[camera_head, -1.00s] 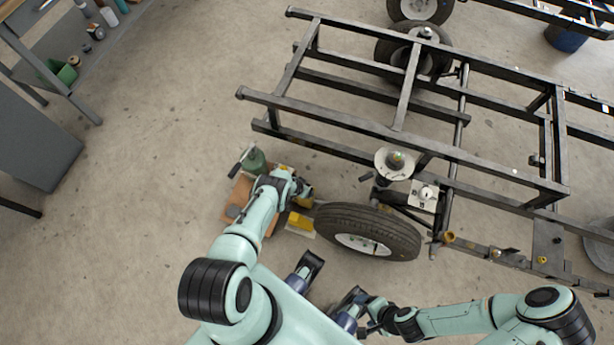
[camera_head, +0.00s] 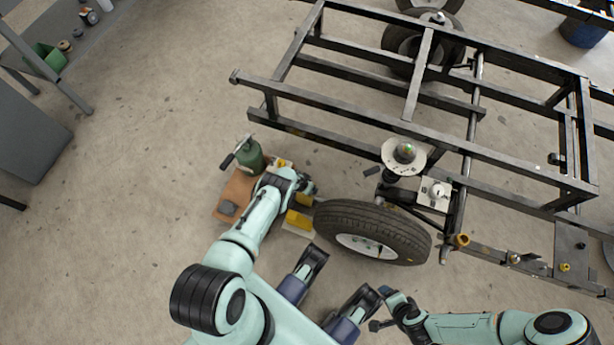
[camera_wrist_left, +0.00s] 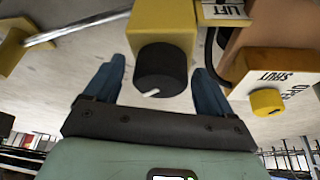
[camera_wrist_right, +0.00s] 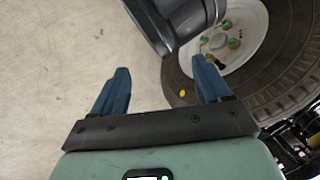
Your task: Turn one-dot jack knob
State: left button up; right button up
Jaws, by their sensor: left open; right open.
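A black round knob (camera_wrist_left: 160,72) with a white mark faces me on a yellow block (camera_wrist_left: 165,22) in the left wrist view. My left gripper (camera_wrist_left: 159,80) is open, with one finger to each side of the knob and visible gaps between. I cannot make out any dot there, so which jack it belongs to is unclear. In the head view my left gripper (camera_head: 308,188) is beside the yellow jack parts (camera_head: 298,220), left of the wheel. My right gripper (camera_wrist_right: 160,75) is open and empty, low over the floor near a wheel.
A yellow knob (camera_wrist_left: 267,101) sits on a white-labelled box at right, and a "LIFT" label (camera_wrist_left: 224,12) is above. The tyre (camera_head: 375,232) and black frame (camera_head: 350,110) stand right of my left gripper.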

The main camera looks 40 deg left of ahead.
pick_arm(q)
jog(key=c, duration=1)
jog(key=shift+f, duration=0.1)
jog(key=shift+f+m+h+b, duration=0.15)
jog(key=shift+m+h+b, duration=0.15)
jog(key=shift+m+b, duration=0.65)
jog(key=shift+m+h+b, duration=0.3)
jog(key=shift+m+b, duration=0.25)
jog(key=shift+b, duration=0.15)
jog(key=shift+s, duration=0.1)
pick_arm(e)
jog(key=shift+h, duration=0.3)
jog(key=f, duration=0.1)
jog(key=w+d+f, duration=0.1)
jog(key=f, duration=0.1)
jog(key=d+f, duration=0.1)
jog(key=shift+w+d+f, duration=0.1)
jog(key=shift+w+f, duration=0.05)
jog(key=shift+f, duration=0.05)
pick_arm(q)
jog(key=o, duration=1)
jog(key=shift+r, duration=0.2)
